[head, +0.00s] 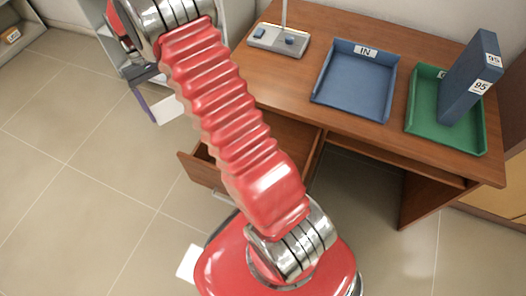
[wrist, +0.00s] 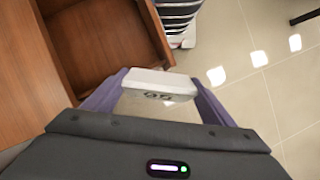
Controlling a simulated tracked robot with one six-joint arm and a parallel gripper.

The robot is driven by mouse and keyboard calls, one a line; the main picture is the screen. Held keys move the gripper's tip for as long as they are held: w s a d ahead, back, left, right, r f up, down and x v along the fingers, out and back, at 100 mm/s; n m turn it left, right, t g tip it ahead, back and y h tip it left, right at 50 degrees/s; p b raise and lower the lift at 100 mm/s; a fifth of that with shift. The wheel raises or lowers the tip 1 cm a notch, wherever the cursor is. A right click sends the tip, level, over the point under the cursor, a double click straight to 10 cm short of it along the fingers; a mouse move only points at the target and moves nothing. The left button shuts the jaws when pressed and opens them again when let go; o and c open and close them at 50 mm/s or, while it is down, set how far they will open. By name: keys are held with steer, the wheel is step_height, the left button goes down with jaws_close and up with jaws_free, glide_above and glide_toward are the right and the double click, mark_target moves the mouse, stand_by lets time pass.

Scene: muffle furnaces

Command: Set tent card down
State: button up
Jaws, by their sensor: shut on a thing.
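The tent card (wrist: 160,82) is white with dark marks, too blurred to read for sure. It sits between the two purple fingers of my gripper (wrist: 157,98) in the wrist view. My gripper is shut on it. In the head view my gripper (head: 147,103) hangs at the left of the desk, with the white card (head: 167,108) at its fingers. The card is held in the air, clear of the desk top. Its lower part is hard to make out.
A wooden desk (head: 330,22) carries a blue IN tray (head: 350,85), a green tray (head: 465,143) with a blue binder (head: 470,80) marked 95, and a small stand (head: 278,40). A desk drawer (head: 203,172) is pulled open. Tiled floor (head: 80,170) lies clear at left.

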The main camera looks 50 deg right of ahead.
steer(key=s+d+f+m+t+y, duration=0.1)
steer(key=s+d+f+m+t, duration=0.3)
steer(key=s+d+f+m, duration=0.4)
steer(key=s+d+f+m+t+y, duration=0.1)
steer(key=s+d+f+m+t, duration=0.2)
steer(key=s+d+f+m, duration=0.5)
steer(key=s+f+m, duration=0.5)
steer(key=f+m, duration=0.2)
steer(key=m, duration=0.2)
steer(key=shift+s+m+t, duration=0.15)
steer(key=shift+m+t, duration=0.15)
steer(key=shift+t, duration=0.1)
steer(key=shift+f, duration=0.1)
steer(key=shift+f, duration=2.85)
steer(key=shift+f, duration=0.1)
